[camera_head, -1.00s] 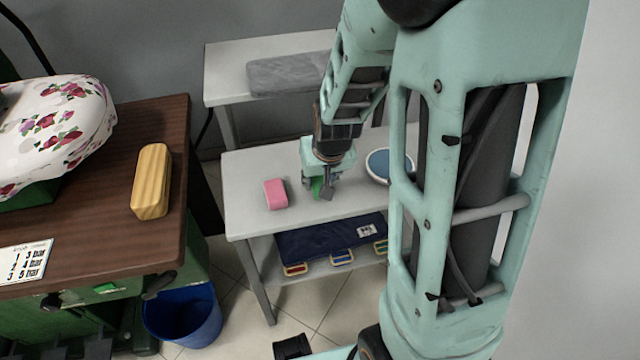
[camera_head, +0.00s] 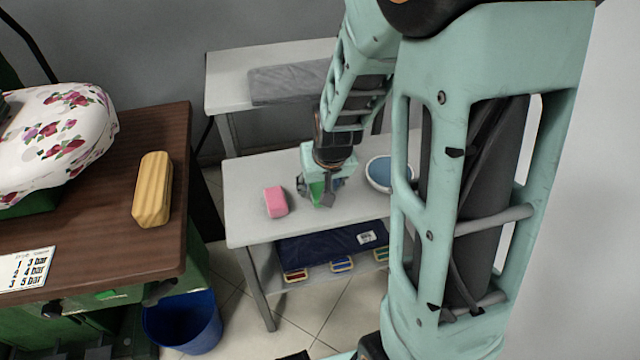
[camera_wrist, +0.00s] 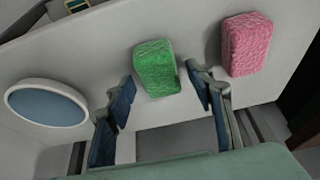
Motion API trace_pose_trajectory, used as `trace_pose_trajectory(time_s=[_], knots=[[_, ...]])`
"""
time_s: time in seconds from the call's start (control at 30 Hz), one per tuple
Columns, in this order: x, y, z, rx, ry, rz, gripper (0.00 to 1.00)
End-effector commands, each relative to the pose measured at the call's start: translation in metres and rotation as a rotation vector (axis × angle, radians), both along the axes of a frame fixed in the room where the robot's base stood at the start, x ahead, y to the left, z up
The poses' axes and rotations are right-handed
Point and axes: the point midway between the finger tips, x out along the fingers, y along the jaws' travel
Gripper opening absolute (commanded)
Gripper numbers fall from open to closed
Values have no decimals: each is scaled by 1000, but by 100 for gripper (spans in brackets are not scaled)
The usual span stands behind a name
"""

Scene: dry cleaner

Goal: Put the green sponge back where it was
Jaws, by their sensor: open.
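The green sponge (camera_wrist: 155,68) lies on the light grey table (camera_head: 240,222). In the wrist view it sits between and just beyond the tips of my open gripper (camera_wrist: 160,88). In the head view the green sponge (camera_head: 317,192) shows partly below my gripper (camera_head: 316,198), which hides much of it. I cannot tell whether the fingers touch it. The pink sponge (camera_wrist: 246,45) lies on the same table beside it, to the left in the head view (camera_head: 275,202).
A round blue-and-white dish (camera_head: 379,174) stands on the table to the right of my gripper. A lower shelf holds a dark folded cloth (camera_head: 318,246) and several small brushes (camera_head: 342,264). A brown table (camera_head: 110,235) with a yellow block (camera_head: 153,190) is at the left.

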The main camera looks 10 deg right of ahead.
Motion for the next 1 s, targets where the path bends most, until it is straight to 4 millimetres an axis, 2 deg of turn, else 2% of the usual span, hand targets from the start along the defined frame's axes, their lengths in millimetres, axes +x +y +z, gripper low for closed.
trace_pose_trajectory(time_s=[0.03,0.2,0.6,0.8,1.0], knots=[[-2,0,13,0,-1,0,49],[-13,0,39,0,-2,0,49],[-35,0,90,0,-1,0,49],[-41,0,102,0,0,0,49],[-43,0,104,0,0,0,49]])
